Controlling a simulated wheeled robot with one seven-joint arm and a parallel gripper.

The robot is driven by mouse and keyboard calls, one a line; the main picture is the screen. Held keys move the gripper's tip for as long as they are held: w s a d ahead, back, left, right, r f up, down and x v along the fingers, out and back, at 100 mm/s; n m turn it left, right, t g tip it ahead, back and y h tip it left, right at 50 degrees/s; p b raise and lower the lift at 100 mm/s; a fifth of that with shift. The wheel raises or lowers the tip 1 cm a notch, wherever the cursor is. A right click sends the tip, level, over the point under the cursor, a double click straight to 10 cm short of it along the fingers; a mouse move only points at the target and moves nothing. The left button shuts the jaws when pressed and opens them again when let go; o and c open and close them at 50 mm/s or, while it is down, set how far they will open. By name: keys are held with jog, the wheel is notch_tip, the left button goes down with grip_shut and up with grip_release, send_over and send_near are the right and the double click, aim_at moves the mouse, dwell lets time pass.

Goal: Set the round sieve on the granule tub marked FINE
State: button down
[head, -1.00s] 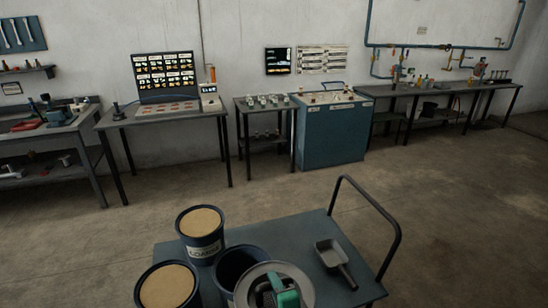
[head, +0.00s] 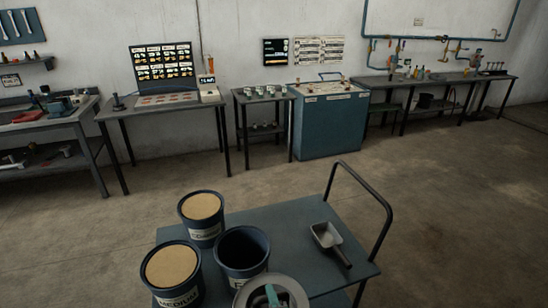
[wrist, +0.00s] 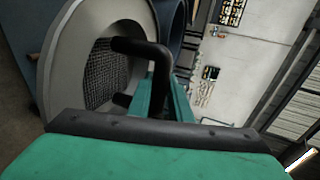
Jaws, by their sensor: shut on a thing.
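The round sieve (head: 299,290) is a grey ring at the bottom edge of the head view, partly cut off. In the wrist view the sieve (wrist: 62,58) shows its dark mesh and a black bar handle. My teal gripper (head: 269,297) is shut on that handle; the fingertips are partly hidden in the wrist view. An empty dark blue tub (head: 242,247) stands just behind the sieve in the head view. Its label starts with F; the rest is hidden by the sieve. The sieve overlaps this tub's lower front in the picture; I cannot tell the gap.
A tub marked MEDIUM (head: 172,279) and another tub (head: 203,218), its label hard to read, hold tan granules. They stand on a blue-grey cart (head: 290,228) with a scoop (head: 328,238) and a black push rail (head: 375,192). Benches line the far wall, with open floor between.

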jog(key=s+f+m+h, duration=0.1)
jog(key=s+f, duration=0.1)
jog(key=f, duration=0.9)
jog(key=s+f+m+h, duration=0.1)
jog(key=s+f+h, duration=0.1)
jog(key=f, duration=0.9)
jog(key=shift+s+d+m, duration=0.15)
jog(key=shift+s+m, duration=0.15)
jog(key=shift+s, duration=0.55)
